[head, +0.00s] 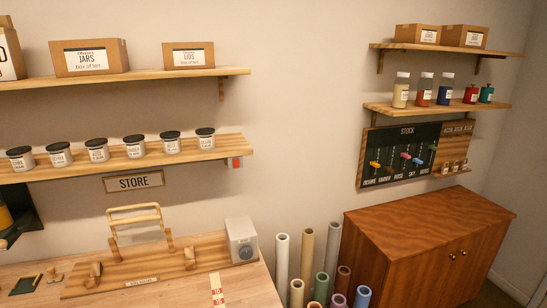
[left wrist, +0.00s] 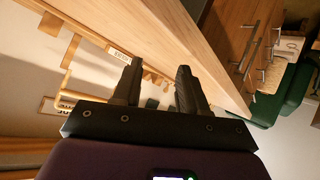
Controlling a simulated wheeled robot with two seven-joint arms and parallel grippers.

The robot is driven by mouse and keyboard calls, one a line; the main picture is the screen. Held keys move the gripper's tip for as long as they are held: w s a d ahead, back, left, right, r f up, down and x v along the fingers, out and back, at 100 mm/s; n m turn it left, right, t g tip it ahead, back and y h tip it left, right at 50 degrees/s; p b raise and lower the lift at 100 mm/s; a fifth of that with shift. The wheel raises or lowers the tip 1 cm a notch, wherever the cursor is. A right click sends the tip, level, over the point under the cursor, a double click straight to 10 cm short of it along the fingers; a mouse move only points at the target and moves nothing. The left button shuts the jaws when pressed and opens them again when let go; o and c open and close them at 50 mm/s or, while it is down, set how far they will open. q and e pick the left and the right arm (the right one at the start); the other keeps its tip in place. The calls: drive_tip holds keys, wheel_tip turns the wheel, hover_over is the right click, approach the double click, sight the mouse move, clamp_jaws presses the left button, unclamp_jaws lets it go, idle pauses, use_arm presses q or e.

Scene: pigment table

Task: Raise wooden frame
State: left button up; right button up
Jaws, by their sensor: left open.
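The wooden frame (head: 113,229) is a pale, open rectangle of bars. In the head view it stands, leaning slightly, at the back of a wooden base board (head: 120,278) on the table, between small wooden blocks. In the left wrist view, tilted pale bars at the left look like the same frame (left wrist: 67,84). My left gripper (left wrist: 158,88) shows only in the left wrist view. Its two dark fingers are apart with nothing between them. The frame is off to the side of the fingers. My right gripper is in neither view.
A grey box with a dial (head: 242,240) stands at the board's right end. A red-and-white marked strip (head: 217,290) lies in front of it. Upright rolls (head: 306,252) and a brown cabinet (head: 410,250) stand to the right. A shelf of jars (head: 225,150) hangs above.

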use_arm(q)
drive_tip(key=s+d+f+m+h+b, duration=0.2)
drive_tip(key=s+d+f+m+h, duration=0.25)
drive_tip(key=d+f, duration=0.55)
drive_tip(key=s+d+f+m+g+h+b, duration=0.2)
drive_tip(key=s+d+f+m+g+h, duration=0.1)
drive_tip(key=s+d, duration=0.5)
drive_tip(key=s+d+f+m+g+h+b, duration=0.3)
drive_tip(key=s+d+f, duration=0.4)
drive_tip(key=s, duration=0.8)
drive_tip(key=shift+d+g+h, duration=0.5)
drive_tip(key=shift+d+h, duration=0.25)
drive_tip(key=shift+h, duration=0.2)
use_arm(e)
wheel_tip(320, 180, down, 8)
